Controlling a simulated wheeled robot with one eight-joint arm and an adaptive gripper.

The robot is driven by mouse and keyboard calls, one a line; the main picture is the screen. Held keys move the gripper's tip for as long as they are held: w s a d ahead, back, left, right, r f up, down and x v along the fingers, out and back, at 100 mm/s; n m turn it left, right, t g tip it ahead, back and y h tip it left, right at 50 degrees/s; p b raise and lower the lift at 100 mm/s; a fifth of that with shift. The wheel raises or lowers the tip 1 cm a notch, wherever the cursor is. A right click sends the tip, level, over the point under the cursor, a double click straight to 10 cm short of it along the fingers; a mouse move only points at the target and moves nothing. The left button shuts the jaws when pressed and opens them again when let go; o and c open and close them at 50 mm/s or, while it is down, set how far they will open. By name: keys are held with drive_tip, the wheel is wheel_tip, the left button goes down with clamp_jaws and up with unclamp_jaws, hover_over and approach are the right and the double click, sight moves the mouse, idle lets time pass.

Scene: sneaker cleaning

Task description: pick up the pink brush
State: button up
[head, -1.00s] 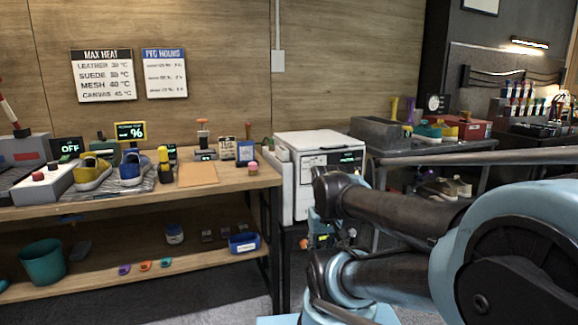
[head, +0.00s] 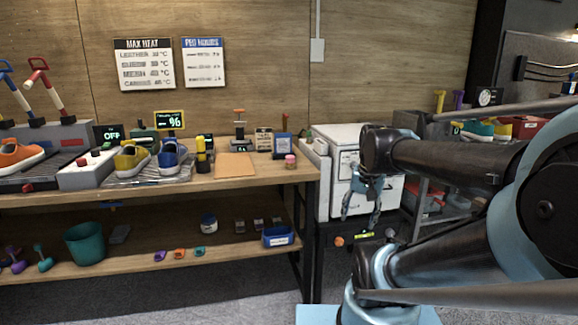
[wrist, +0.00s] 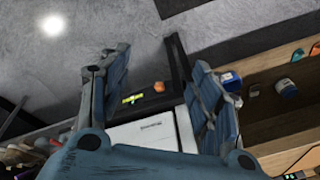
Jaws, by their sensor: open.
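I cannot pick out a pink brush for certain. A small pink-topped item (head: 290,160) stands at the right end of the workbench, too small to name. On the lower shelf lie a purple brush-like piece (head: 160,255), an orange one (head: 180,254) and a teal one (head: 198,252). My gripper (head: 360,217) is open and empty, in front of the white cabinet and right of the bench. In the wrist view my gripper (wrist: 160,60) shows its two fingers wide apart, with nothing between them.
The workbench (head: 270,176) holds shoes and devices. A teal bucket (head: 85,244) and a blue bin (head: 278,237) are on the lower shelf. The white cabinet (head: 330,190) stands right of the bench. Small orange and yellow-green items lie low in front of it. Carpet in front is clear.

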drive_tip(key=w+a+r+m+y, duration=0.1)
drive_tip(key=w+a+r+m, duration=0.35)
drive_tip(key=w+r, duration=0.3)
drive_tip(key=w+a+r+m+y, duration=0.1)
drive_tip(key=w+a+r+m, duration=0.2)
drive_tip(key=w+r+m, duration=0.5)
drive_tip(key=m+y, duration=0.1)
drive_tip(key=m, duration=0.7)
approach(291, 156)
drive_tip(key=shift+n, duration=0.25)
drive_tip(key=x, duration=0.5)
drive_tip(key=shift+w+a, duration=0.3)
drive_tip(key=shift+a, duration=0.1)
drive_tip(key=shift+d+x, duration=0.15)
drive_tip(key=shift+x, duration=1.25)
drive_tip(key=shift+d+x, duration=0.15)
drive_tip(key=shift+x, duration=1.25)
drive_tip(key=shift+s+f, duration=0.1)
drive_tip(key=c, duration=1.1)
